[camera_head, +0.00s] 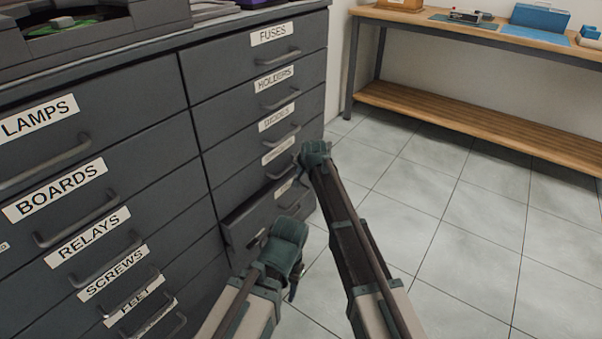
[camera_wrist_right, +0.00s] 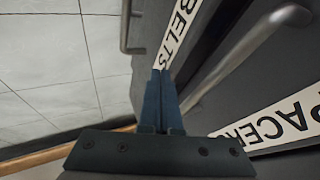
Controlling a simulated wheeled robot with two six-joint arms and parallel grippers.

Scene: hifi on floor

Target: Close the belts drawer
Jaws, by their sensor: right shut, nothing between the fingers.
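The belts drawer (camera_wrist_right: 150,82) shows in the right wrist view as a dark grey front with a white BELTS label (camera_wrist_right: 180,30) and a bar handle (camera_wrist_right: 130,25). In the head view, a drawer (camera_head: 265,214) low in the right column stands out from the cabinet face, partly hidden by my left wrist; its label is unreadable there. My right gripper (camera_wrist_right: 161,85) is shut and empty, with its fingertips over the belts front beside the label. I cannot tell if they touch it. In the head view my right fingers are hidden. My left gripper (camera_head: 292,290) is mostly hidden, low before the cabinet.
A second drawer with a label ending in PACERS (camera_wrist_right: 270,122) lies beside the belts drawer. The grey cabinet (camera_head: 150,145) has two columns of labelled drawers with protruding handles. A wooden workbench (camera_head: 490,35) stands at the back right. The tiled floor (camera_head: 450,220) between is clear.

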